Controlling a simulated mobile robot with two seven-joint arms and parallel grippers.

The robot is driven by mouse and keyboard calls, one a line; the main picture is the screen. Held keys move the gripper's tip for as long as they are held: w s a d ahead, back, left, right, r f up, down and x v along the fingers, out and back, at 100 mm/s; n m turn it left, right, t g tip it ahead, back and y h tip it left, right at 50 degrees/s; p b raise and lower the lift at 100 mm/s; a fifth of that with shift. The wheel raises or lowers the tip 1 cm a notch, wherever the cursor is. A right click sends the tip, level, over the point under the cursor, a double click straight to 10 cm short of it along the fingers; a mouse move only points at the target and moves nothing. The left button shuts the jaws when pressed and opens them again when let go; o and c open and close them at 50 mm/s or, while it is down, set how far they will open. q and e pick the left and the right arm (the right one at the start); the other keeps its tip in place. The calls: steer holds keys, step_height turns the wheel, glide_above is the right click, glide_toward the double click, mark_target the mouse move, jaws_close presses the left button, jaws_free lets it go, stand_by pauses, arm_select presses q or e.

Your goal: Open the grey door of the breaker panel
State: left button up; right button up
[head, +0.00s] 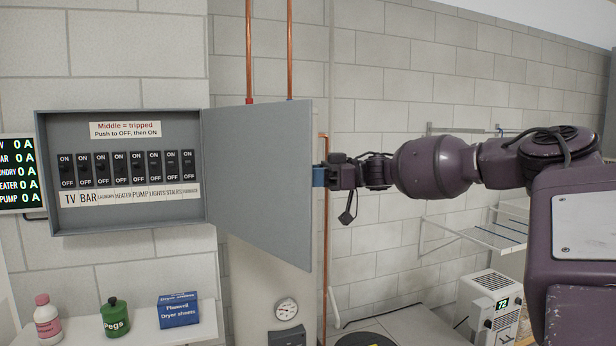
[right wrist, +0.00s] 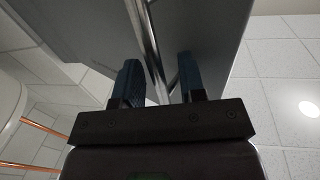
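The breaker panel (head: 126,222) is a grey box on the wall at the left of the head view. Its grey door (head: 258,190) stands wide open, swung out to the right, with its inner face showing. A row of black switches (head: 118,168) is uncovered. My right gripper (head: 319,176) is at the door's free edge, its fingertips partly hidden behind it. In the right wrist view the two blue fingers (right wrist: 158,75) are apart, with a shiny metal bar or edge (right wrist: 148,45) of the door between them and gaps visible. My left gripper is not in view.
A shelf (head: 150,330) below the panel holds a pink-and-white bottle (head: 47,320), a green pegs jar (head: 115,318) and a blue dryer-sheets box (head: 178,310). A white tank (head: 265,285) with a gauge and copper pipes (head: 290,50) stand behind the door. A wire rack (head: 480,238) is at the right.

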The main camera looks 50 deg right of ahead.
steer(key=shift+s+d+r, duration=0.1)
steer(key=shift+s+d, duration=0.05)
steer(key=shift+d, duration=0.05)
arm_select(q)
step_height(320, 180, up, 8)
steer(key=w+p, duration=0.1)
steer(key=p, duration=0.5)
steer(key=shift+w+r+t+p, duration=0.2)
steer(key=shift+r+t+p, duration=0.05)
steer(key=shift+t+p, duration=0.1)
arm_select(e)
steer(key=v, duration=1)
steer(key=shift+d, duration=0.15)
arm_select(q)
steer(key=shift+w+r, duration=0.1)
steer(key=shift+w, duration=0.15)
arm_select(e)
steer(key=shift+s, duration=0.1)
